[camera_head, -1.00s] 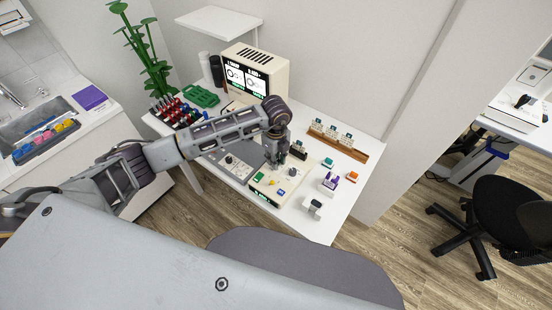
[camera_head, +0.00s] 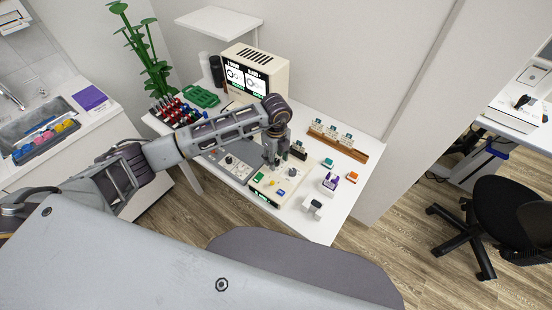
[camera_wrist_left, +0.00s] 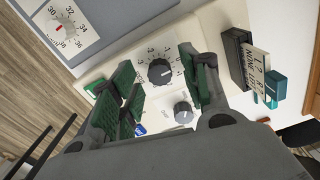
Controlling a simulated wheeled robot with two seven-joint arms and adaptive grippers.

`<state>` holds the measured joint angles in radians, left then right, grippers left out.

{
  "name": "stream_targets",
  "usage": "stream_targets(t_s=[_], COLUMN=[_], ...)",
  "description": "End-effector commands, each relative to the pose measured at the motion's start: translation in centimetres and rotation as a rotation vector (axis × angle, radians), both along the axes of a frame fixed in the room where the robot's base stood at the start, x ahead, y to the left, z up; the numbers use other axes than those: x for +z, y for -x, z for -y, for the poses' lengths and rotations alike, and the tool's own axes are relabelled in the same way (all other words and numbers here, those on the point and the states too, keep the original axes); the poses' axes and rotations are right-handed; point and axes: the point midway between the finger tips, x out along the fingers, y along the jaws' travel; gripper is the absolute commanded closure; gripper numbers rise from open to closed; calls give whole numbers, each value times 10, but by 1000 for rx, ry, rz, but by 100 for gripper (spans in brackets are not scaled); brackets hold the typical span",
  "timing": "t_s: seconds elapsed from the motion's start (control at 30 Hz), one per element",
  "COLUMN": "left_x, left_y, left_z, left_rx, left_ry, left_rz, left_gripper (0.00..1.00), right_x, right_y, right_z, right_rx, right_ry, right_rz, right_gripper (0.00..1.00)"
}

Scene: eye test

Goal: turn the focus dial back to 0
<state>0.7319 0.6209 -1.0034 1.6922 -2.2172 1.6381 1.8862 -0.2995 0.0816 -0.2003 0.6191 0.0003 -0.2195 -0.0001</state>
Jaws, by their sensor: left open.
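The cream control box (camera_head: 265,193) stands at the front of the white table. In the left wrist view, a black dial (camera_wrist_left: 160,72) with a white pointer line and a numbered scale, which looks like the focus dial, sits on its face. Its exact reading is too small to tell. A second, smaller-scaled dial (camera_wrist_left: 182,112) is beside it. My left gripper (camera_head: 272,161) is open and empty over the box. In its wrist view the green-padded fingers (camera_wrist_left: 160,80) appear on either side of the black dial, with no clear contact. My right gripper is out of view.
A grey panel (camera_head: 236,164) with another dial lies left of the box. A dark block (camera_head: 298,151) stands just behind it. A monitor (camera_head: 262,72), a wooden rack (camera_head: 346,151) and small coloured items are around. The table's front right corner is clear.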

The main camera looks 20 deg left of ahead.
Motion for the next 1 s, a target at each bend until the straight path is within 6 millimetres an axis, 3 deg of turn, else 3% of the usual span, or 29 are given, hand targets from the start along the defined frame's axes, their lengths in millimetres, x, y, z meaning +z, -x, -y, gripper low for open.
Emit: stream_targets(t_s=[0.7,1.0], left_x=[95,113], left_y=[-1,0], left_z=[0,0], left_rx=[0,0], left_ry=[1,0], left_rz=[3,1], left_gripper=[54,54], right_x=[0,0], right_y=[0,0], right_z=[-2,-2], right_rx=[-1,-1], right_ry=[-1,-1], right_rz=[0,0], right_gripper=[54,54])
